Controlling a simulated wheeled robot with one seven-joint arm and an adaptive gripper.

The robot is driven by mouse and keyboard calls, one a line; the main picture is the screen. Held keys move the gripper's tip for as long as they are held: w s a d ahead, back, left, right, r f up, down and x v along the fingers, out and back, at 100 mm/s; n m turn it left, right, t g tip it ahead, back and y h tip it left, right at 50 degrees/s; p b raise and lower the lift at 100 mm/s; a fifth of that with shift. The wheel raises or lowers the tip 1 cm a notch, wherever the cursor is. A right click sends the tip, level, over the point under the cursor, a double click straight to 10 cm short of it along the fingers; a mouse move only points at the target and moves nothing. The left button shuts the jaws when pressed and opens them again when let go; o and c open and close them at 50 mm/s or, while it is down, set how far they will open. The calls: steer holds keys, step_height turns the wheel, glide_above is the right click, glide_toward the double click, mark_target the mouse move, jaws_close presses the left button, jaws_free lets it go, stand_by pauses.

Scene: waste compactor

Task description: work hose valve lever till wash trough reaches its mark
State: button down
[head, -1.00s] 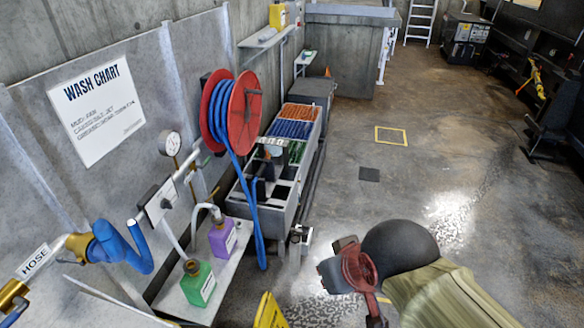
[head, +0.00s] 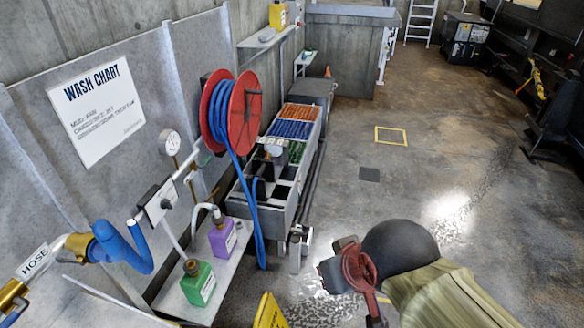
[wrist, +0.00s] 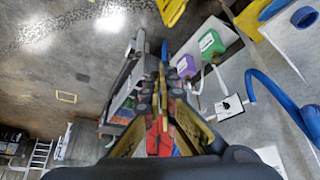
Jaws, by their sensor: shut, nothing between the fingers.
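A brass valve fitting marked HOSE (head: 35,262) is at the left edge of the head view. A blue curved piece (head: 125,248) sits by it; I cannot tell whether this is the lever. A long grey trough-like unit (head: 277,213) with coloured sections stands by the wall; I cannot tell if it is the wash trough, and no level mark is readable. My gripper (wrist: 162,62) is shut and empty in the wrist view, apart from the valve. A blue curved pipe or hose (wrist: 275,88) shows to its right there.
A red reel with blue hose (head: 245,112) is mounted on the wall above the trough-like unit. A green bottle (head: 199,284) and a purple bottle (head: 224,238) stand on a low shelf. A yellow sign (head: 268,312) is at the bottom.

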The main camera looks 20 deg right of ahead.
steer(key=c, duration=2.4)
jaws_free()
